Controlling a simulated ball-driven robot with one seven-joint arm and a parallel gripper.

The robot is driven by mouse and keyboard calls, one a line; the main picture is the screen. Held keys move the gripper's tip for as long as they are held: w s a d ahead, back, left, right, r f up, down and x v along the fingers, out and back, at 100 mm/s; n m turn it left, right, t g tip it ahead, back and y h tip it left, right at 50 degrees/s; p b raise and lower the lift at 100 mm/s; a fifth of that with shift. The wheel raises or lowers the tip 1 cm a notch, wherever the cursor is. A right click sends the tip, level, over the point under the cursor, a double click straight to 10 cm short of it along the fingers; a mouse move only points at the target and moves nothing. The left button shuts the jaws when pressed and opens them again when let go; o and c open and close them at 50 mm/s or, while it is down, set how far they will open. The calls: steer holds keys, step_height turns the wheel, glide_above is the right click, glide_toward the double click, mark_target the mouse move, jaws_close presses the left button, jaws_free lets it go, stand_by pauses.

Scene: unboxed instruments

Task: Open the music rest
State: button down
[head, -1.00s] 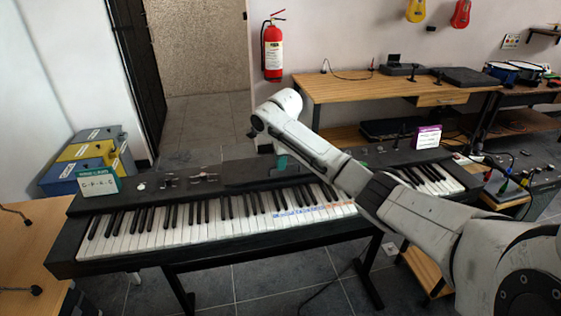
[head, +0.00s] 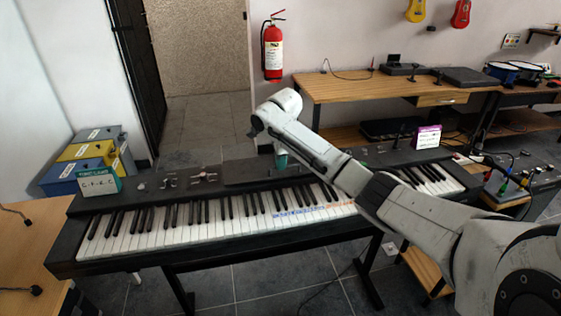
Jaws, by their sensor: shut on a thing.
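The music rest (head: 248,172) is a dark flat panel on the rear top of the black keyboard (head: 110,205). It leans up at a low angle behind the keys. My gripper (head: 281,161) points down from the wrist at the panel's right part and is shut on the music rest. Only a small teal part of the gripper shows; my forearm hides the fingertips and the panel's right end.
A green card (head: 100,195) stands at the keyboard's left end and a magenta-topped card (head: 428,137) at its right. A wooden desk (head: 335,90) stands behind. A mixer (head: 520,172) with cables is at the right. Floor is open behind the keyboard's left half.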

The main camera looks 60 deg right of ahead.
steer(key=shift+r, duration=0.1)
steer(key=r+p, duration=0.1)
steer(key=w+d+r+p, duration=0.1)
steer(key=p, duration=0.1)
steer(key=shift+r, duration=0.35)
steer(key=shift+d+r+p, duration=0.2)
steer(key=shift+p, duration=1.15)
steer(key=shift+f+g+y+p, duration=0.3)
steer(key=shift+g+y+p, duration=0.1)
steer(key=shift+p, duration=0.3)
steer(key=shift+d, duration=0.1)
